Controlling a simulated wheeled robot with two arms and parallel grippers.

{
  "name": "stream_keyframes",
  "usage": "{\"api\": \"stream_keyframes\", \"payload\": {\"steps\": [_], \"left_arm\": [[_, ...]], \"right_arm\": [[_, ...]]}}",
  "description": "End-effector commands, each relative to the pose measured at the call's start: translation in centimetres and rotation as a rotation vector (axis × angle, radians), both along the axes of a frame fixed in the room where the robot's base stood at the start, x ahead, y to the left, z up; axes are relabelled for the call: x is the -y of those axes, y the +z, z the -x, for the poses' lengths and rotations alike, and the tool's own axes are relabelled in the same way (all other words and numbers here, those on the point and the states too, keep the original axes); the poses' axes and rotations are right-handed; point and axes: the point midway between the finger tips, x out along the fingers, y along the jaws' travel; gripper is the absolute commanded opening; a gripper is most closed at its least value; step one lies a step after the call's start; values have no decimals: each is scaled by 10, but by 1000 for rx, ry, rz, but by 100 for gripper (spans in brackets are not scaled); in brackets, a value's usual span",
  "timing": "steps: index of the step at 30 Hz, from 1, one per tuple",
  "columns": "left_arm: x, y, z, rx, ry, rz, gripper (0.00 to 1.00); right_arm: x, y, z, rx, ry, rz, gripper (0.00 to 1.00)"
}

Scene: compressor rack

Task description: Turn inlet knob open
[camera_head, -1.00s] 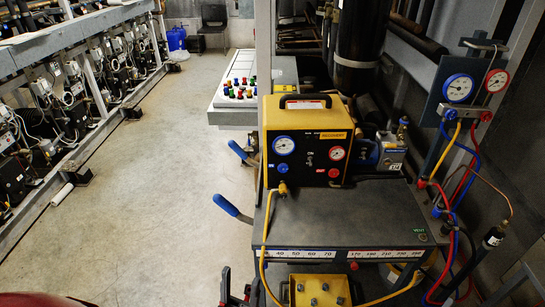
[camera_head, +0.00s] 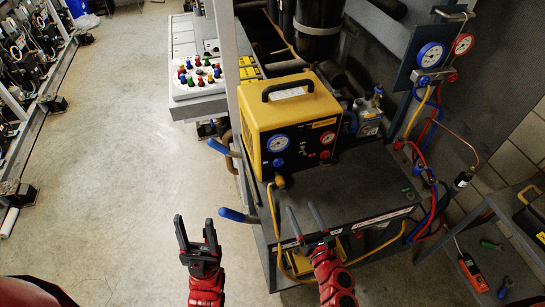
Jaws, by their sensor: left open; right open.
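The yellow and black recovery machine (camera_head: 288,106) stands on the grey cart. Its front panel faces me, with a blue gauge (camera_head: 278,143) and a red gauge (camera_head: 328,138). A small blue knob (camera_head: 278,162) sits below the blue gauge and a small red knob (camera_head: 324,154) below the red one. Labels are too small to read, so I cannot tell which is the inlet. My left gripper (camera_head: 195,226) is open and empty over the floor left of the cart. My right gripper (camera_head: 302,208) is open and empty over the cart's front edge, nearer me than the panel and apart from the knobs.
The cart top (camera_head: 365,185) is clear right of the machine. A yellow hose (camera_head: 272,215) hangs from the machine's front. Blue handles (camera_head: 238,216) stick out left of the cart. A gauge manifold (camera_head: 435,75) with hoses stands at right. Floor at left is free.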

Motion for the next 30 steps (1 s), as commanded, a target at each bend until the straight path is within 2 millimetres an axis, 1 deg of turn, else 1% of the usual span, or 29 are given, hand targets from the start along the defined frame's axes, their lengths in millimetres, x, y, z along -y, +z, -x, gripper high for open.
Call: {"api": "stream_keyframes", "payload": {"steps": [1,2,5,7,13,18,23,27,30], "left_arm": [[0,2,0,0,0,0,57],[0,3,0,0,0,0,57],[0,6,0,0,0,0,57],[0,10,0,0,0,0,57],[0,21,0,0,0,0,57],[0,27,0,0,0,0,57],[0,28,0,0,0,0,57],[0,26,0,0,0,0,57],[0,23,0,0,0,0,57]], "right_arm": [[-2,6,-1,9,6,-16,76],[-3,8,-2,12,8,-22,76],[-6,8,-10,13,11,-24,76],[-10,9,-19,11,12,-24,76],[-24,9,-53,11,14,-18,76],[-35,8,-82,9,13,-20,76],[-44,7,-107,11,12,-18,76],[-51,5,-128,12,9,-20,76],[-58,3,-140,9,10,-20,76]]}}
